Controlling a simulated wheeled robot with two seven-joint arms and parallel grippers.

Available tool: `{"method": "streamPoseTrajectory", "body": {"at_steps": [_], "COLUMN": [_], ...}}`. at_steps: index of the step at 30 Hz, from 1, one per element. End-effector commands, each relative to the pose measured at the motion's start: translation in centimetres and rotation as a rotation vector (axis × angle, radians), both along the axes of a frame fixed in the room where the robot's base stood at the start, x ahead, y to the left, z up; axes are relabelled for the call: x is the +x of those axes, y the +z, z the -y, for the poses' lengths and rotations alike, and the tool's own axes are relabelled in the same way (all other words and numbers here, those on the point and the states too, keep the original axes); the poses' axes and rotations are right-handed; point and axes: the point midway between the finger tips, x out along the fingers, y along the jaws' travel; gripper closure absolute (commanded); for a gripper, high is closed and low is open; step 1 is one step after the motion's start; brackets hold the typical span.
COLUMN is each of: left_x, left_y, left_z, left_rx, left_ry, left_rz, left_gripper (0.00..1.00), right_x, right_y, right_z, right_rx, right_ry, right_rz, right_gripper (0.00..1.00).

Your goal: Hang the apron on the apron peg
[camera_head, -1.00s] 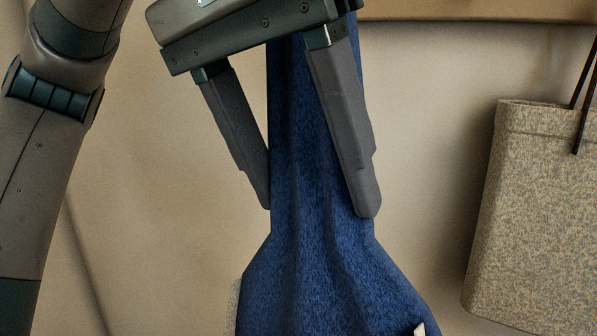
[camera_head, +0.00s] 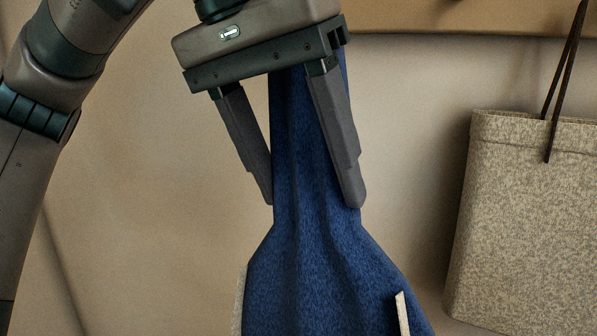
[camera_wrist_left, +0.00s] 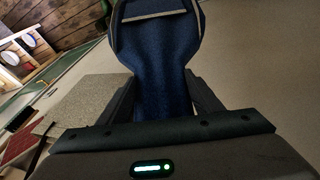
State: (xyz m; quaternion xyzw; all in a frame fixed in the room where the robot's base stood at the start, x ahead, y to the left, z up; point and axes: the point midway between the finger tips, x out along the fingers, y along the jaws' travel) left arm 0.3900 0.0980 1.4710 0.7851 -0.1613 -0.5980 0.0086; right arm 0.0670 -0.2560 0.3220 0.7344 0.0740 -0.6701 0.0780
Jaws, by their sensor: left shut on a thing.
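The apron (camera_head: 325,275) is dark blue cloth with pale trim. It hangs down from my left gripper (camera_head: 316,198) in the head view, its narrow upper part between the two fingers. My left gripper is shut on the apron. The apron also shows in the left wrist view (camera_wrist_left: 160,60), stretching away between the fingers. The apron's top is partly hidden behind the gripper body. No apron peg can be made out for certain. My right gripper is not in view.
A speckled beige bag (camera_head: 525,220) hangs by dark straps at the right. A wooden board (camera_head: 450,18) runs along the wall at the top. Bare wall lies between the apron and the bag.

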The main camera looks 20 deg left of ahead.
Motion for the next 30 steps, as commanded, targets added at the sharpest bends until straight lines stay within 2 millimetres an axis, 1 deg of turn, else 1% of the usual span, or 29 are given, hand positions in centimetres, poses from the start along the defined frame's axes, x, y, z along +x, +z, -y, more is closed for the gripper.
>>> {"method": "streamPoseTrajectory", "body": {"at_steps": [14,18,30], "left_x": [2.4,3.0,3.8], "left_y": [0.0,-0.4,-1.2], "left_z": [0.1,0.1,0.1], "left_rx": [-0.001,-0.002,0.0], "left_ry": [0.002,0.0,0.0], "left_rz": [-0.001,-0.001,0.001], "left_gripper": [0.9,0.9,0.9], "right_x": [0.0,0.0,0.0], "right_y": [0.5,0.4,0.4], "right_z": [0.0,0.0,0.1], "right_rx": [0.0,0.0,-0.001], "right_ry": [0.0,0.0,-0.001], "right_rz": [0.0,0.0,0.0], "right_gripper": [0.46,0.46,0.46]}}
